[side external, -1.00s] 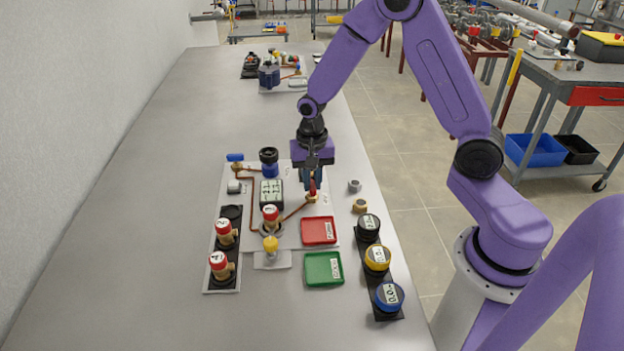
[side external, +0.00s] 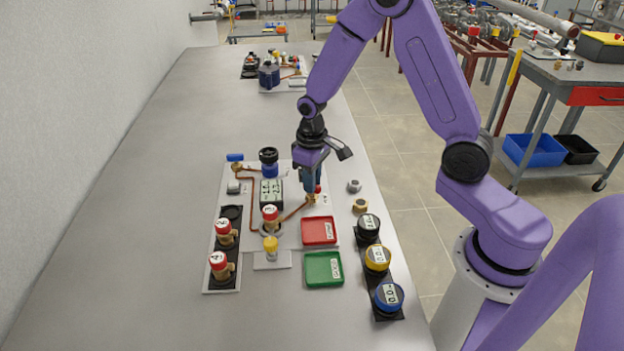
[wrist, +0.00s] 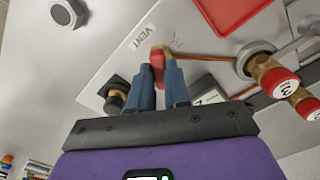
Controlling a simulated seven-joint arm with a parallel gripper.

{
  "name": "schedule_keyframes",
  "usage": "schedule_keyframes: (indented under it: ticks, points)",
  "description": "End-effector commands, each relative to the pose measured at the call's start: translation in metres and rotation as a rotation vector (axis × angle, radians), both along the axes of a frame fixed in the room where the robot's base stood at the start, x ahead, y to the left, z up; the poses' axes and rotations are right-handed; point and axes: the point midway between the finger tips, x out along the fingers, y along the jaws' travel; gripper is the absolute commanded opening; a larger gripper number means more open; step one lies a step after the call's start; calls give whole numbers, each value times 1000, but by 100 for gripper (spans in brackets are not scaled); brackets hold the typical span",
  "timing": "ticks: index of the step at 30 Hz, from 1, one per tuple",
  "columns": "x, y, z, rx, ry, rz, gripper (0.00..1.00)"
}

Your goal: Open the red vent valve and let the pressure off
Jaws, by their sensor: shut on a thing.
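The red vent valve handle (wrist: 157,62) sits between my gripper's blue fingertips (wrist: 160,80) in the wrist view, beside the "VENT" label (wrist: 143,37). In the side view my gripper (side external: 312,196) is down at the right end of the copper pipe (side external: 295,212), and only a bit of the red handle (side external: 318,189) shows beside the fingers. My gripper is shut on the handle. The digital display (side external: 271,192) stands left of it on the light panel (side external: 290,240); its digits are too small to read surely.
A red tray (side external: 318,231) and a green tray (side external: 323,269) lie in front. Red-capped fittings (side external: 225,233) stand at left. Round gauges (side external: 377,259) line the right edge. A grey nut (side external: 354,186) and a brass nut (side external: 360,205) lie right of my gripper. The table's left side is clear.

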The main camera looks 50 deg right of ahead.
Motion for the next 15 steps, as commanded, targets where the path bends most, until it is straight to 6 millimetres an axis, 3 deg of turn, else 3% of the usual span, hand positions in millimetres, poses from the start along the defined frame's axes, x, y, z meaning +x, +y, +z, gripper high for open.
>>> schedule_keyframes:
  ticks: [15]
  points:
    - [1, 0, 1, 0, -5, 433, 0]
